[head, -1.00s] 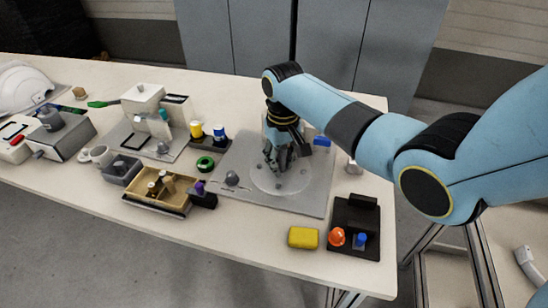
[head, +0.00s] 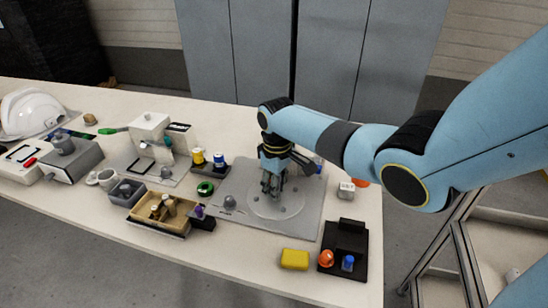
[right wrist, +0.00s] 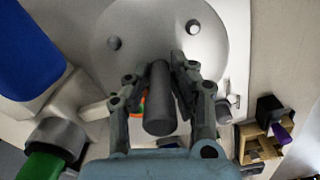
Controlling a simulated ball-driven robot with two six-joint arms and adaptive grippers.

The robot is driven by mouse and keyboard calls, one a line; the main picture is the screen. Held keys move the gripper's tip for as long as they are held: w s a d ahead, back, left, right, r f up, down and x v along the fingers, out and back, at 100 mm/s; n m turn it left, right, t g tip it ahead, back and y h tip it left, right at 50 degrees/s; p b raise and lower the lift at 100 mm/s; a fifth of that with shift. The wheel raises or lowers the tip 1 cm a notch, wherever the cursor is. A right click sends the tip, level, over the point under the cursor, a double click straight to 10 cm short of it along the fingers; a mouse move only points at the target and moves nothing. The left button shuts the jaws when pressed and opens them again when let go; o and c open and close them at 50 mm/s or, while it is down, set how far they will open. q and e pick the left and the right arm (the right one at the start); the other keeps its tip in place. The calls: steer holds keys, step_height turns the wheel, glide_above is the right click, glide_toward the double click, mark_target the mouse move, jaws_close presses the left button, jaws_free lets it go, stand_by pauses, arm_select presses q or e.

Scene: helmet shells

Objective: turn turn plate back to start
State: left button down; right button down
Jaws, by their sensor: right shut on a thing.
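The turn plate (head: 296,206) is a pale round disc with small dark holes or studs, set on a grey base board (head: 240,180) near the right end of the table. In the right wrist view the disc (right wrist: 150,30) fills the top middle. My right gripper (head: 269,192) points down over the disc's left part. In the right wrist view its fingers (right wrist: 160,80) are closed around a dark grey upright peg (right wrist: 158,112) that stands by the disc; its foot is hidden. My left gripper is not in view.
A black holder (head: 345,240) with orange and blue knobs and a yellow block (head: 294,259) lie in front on the right. A wooden tray (head: 160,215) and a stand with yellow and blue cups (head: 210,162) are to the left. A white box (head: 346,188) stands at the right edge.

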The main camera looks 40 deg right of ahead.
steer(key=shift+n, duration=0.7)
steer(key=shift+w+r+n, duration=0.1)
steer(key=shift+n, duration=0.6)
steer(key=shift+n+p, duration=0.65)
steer(key=shift+n, duration=1.25)
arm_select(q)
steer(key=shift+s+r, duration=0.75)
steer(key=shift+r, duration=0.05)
arm_select(e)
steer(key=shift+n, duration=2.3)
steer(key=c, duration=1.1)
jaws_free()
steer(key=shift+c, duration=0.2)
